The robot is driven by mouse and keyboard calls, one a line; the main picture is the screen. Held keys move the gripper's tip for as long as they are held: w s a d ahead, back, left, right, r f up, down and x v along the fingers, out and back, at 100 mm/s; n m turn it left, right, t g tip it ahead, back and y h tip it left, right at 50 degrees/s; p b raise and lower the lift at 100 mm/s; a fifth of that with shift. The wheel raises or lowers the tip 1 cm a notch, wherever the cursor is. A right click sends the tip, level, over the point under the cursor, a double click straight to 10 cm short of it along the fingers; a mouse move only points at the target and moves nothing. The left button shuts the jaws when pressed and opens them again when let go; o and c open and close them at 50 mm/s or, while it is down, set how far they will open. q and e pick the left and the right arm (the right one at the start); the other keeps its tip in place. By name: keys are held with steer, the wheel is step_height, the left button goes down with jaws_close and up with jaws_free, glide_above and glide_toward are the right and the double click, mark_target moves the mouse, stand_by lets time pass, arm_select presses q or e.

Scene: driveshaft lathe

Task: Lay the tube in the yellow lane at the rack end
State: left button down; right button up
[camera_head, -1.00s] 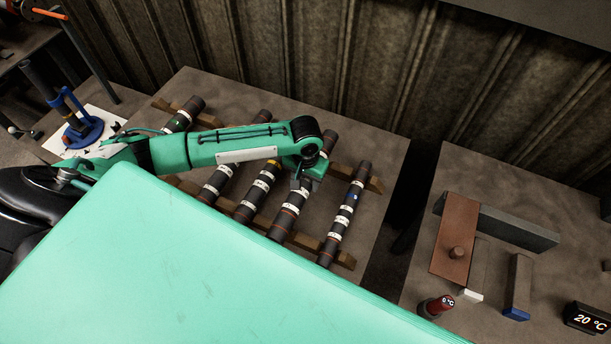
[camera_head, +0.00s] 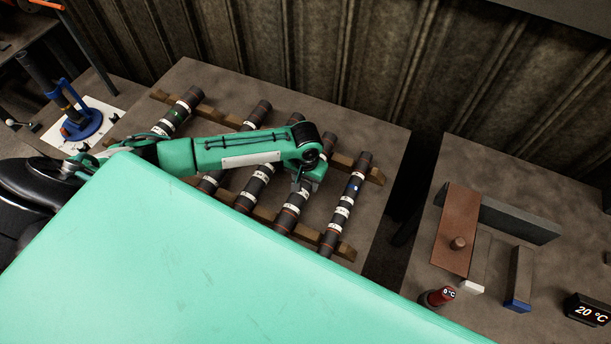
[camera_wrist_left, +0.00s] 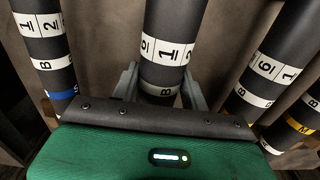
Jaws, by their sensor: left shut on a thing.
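Several dark tubes with white number labels lie side by side across two wooden rails. My left gripper (camera_head: 307,184) is shut on the second tube from the right (camera_head: 287,219). In the left wrist view its fingers (camera_wrist_left: 160,88) stand either side of that labelled tube (camera_wrist_left: 167,45). The held tube appears to be at the height of its neighbours; I cannot tell whether it is clear of the rails. The rightmost tube (camera_head: 345,205) has a blue mark. A yellow-marked tube (camera_wrist_left: 300,127) shows at the right of the wrist view. I cannot make out a yellow lane. My right gripper is not in view.
The wooden rails (camera_head: 342,250) rest on a brown table (camera_head: 375,135). A blue stand (camera_head: 85,122) is at the left. A second bench at right holds a brown plate (camera_head: 457,220), a red item (camera_head: 437,297) and a temperature display (camera_head: 588,309). A gap separates the tables.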

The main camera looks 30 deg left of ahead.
arm_select(q)
steer(key=c, duration=0.8)
jaws_free()
steer(key=shift+o, duration=0.7)
step_height(320, 180, up, 14)
steer(key=b, duration=0.2)
steer(key=shift+b, duration=0.3)
